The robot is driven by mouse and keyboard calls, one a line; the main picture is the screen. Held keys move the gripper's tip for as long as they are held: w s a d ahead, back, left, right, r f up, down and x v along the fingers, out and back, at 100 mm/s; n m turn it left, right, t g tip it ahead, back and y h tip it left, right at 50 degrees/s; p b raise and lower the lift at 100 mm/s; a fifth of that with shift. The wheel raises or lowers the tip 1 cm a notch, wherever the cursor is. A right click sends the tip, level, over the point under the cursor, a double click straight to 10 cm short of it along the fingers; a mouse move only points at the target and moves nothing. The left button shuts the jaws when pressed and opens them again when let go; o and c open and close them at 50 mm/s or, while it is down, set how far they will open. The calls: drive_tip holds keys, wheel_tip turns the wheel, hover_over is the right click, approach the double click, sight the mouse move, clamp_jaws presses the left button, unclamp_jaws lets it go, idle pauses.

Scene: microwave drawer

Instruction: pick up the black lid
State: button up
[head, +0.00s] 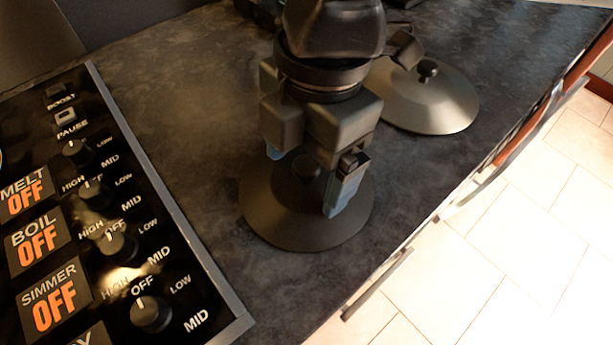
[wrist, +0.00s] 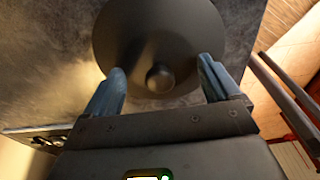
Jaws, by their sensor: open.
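A round dark lid (head: 290,228) lies flat on the dark counter, below my gripper (head: 308,180). Its round knob shows between my two fingers. The gripper is open, with one blue-grey finger on each side of the knob. In the wrist view the lid (wrist: 140,32) fills the upper middle, and its knob (wrist: 160,79) sits between the fingertips (wrist: 162,68). I cannot tell whether the fingers touch the lid. A second lid (head: 430,100), lighter grey-brown with a black knob, lies farther back to the right, partly hidden behind my arm.
A black stove control panel (head: 120,200) with knobs is on the left. The counter (head: 200,90) is clear between the panel and the near lid. The counter's right edge drops to a tiled floor (head: 520,220), with handles (head: 380,283) along its front.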

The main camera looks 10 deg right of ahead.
drive_tip(key=shift+s+f, duration=0.1)
drive_tip(key=shift+f, duration=0.1)
clamp_jaws()
idle(0.4)
